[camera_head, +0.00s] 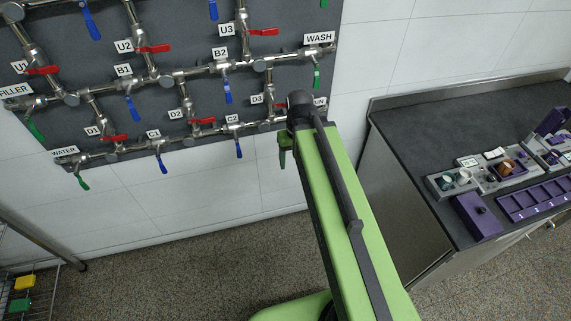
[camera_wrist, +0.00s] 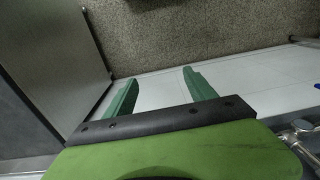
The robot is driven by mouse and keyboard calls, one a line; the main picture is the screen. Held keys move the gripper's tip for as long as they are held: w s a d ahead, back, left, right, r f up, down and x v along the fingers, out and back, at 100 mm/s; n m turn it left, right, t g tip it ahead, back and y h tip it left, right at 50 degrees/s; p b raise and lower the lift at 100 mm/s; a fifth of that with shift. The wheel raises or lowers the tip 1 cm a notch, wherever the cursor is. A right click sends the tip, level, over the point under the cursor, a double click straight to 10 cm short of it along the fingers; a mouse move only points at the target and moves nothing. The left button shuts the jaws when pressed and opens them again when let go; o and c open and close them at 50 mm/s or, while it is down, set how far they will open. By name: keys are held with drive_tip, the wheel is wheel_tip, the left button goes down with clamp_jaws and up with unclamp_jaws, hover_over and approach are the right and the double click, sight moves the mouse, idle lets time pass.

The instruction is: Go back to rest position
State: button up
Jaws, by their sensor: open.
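My gripper (camera_wrist: 160,92) shows in the wrist view with its two green fingers spread apart and nothing between them. Beyond the fingers are the white wall and the speckled floor. In the head view my green arm reaches up toward the valve panel (camera_head: 190,92), and its far end covers the panel's lower right corner. The gripper itself is mostly hidden there. The panel carries steel pipes and several valves with red, blue and green handles, such as the red handle at U3 (camera_head: 263,32) and the blue handle at C2 (camera_head: 238,149).
A dark worktop (camera_head: 420,120) over a steel cabinet stands at right, bearing a purple tray (camera_head: 535,199), a purple box (camera_head: 477,217) and small parts. A wire rack (camera_head: 22,285) with yellow and green items is at lower left. Floor (camera_head: 160,260) below the panel is clear.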

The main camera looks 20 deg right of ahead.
drive_tip(key=a, duration=0.2)
drive_tip(key=s+a, duration=0.1)
drive_tip(key=a, duration=0.1)
